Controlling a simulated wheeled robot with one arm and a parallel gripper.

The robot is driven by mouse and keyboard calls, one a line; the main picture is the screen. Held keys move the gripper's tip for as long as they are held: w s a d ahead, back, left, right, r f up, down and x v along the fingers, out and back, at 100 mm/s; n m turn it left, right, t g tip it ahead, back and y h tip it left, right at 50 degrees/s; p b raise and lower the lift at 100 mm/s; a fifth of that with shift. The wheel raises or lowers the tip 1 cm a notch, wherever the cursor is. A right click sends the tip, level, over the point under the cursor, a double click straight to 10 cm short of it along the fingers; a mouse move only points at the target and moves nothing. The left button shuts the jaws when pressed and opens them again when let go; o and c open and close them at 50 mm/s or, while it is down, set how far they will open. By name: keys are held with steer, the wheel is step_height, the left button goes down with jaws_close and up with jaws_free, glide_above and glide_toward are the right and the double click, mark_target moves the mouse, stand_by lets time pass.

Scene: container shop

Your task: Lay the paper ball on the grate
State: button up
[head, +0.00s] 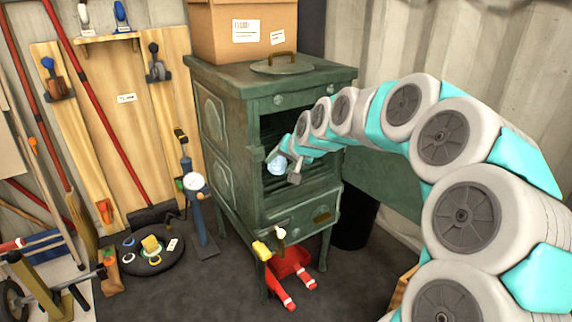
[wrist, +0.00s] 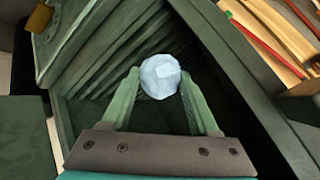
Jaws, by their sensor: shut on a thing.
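The paper ball (wrist: 160,76) is pale blue-white and faceted. It sits between the two green fingertips of my gripper (wrist: 158,88), which is shut on it. In the head view the ball (head: 278,165) shows at the front opening of the green stove (head: 222,135), with my gripper (head: 283,158) reaching in from the right. Ridged dark green slats (wrist: 105,55) show inside the stove in the wrist view, beyond the ball. I cannot tell which of them are the grate. The ball is held up, and I see no clear contact with the slats.
The stove's door (head: 385,182) stands open on the right, behind my arm. A cardboard box (head: 240,35) and a round lid (head: 283,66) are on top of the stove. A red item (head: 287,270) lies below it. A blue stand with a gauge (head: 200,215) is at its left.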

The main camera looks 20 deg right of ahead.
steer(key=shift+w+a+f+p, duration=0.25)
steer(key=shift+w+a+p, duration=0.25)
steer(key=shift+w, duration=1.05)
steer(key=shift+w+a+f+p, duration=0.25)
steer(key=shift+w+a, duration=0.3)
steer(key=shift+w, duration=0.95)
steer(key=shift+w+a+f+p, duration=0.2)
steer(key=shift+w+a+p, duration=0.3)
steer(key=shift+w, duration=1.05)
steer(key=shift+f+b, duration=0.5)
steer(key=shift+f, duration=0.6)
steer(key=o, duration=1.4)
